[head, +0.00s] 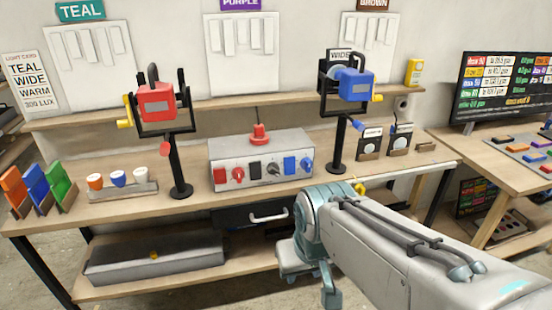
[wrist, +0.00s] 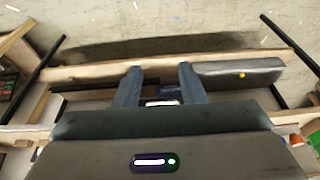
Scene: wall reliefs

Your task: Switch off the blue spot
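The blue spot (head: 356,88) stands on a black post at the right of the workbench; its lens side shows pale blue, and I cannot tell whether it is lit. A grey control box (head: 262,158) sits at the bench's middle. On its front are a red rocker and knob, a black rocker and grey knob, a blue rocker (head: 290,165) and a blue knob (head: 306,164). My gripper (wrist: 157,76) is open and empty in the wrist view. In the head view my arm's end is at the bench's front edge, right of the drawer handle; the fingertips are not clear there.
A red spot (head: 157,102) stands left of the box, and a red button (head: 260,134) is on top of it. The drawer handle (head: 268,215) juts out below the bench. Cups, coloured plates and cards stand on the bench. A grey case (head: 155,258) lies on the lower shelf.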

